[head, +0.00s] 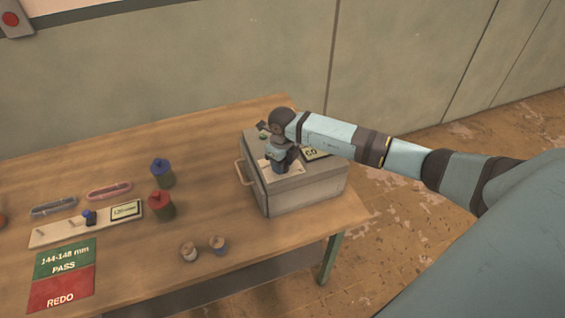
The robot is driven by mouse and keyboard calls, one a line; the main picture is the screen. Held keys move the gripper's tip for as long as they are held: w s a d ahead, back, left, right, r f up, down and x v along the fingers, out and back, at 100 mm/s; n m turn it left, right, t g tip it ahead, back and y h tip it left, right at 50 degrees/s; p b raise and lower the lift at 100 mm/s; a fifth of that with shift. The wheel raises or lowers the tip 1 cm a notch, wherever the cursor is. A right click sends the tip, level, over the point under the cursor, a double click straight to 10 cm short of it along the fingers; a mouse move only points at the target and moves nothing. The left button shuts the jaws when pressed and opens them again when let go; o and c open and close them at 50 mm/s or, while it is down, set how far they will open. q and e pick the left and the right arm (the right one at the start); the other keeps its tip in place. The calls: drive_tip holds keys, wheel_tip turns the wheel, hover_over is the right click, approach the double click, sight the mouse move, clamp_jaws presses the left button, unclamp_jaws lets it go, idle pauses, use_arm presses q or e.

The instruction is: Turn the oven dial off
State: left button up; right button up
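The oven (306,192) is a grey box at the right end of the wooden table, with a handle (241,172) on its left side. My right gripper (281,170) points down onto the oven's top, over a pale plate (294,168). The dial is not clearly visible; the gripper and wrist cover that spot. I cannot tell whether the fingers are open, shut or touching the dial. A small green light or button (263,135) and a dark display (316,153) show on the oven's top. My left gripper is not in view.
The wooden table (110,170) holds a blue-topped canister (162,173), a red-topped canister (161,206), two small spools (204,248), a measuring board (60,232), two trays and a green-and-red PASS/REDO card (65,274). The table's middle is clear.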

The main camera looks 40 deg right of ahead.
drive_tip(key=shift+c, duration=0.6)
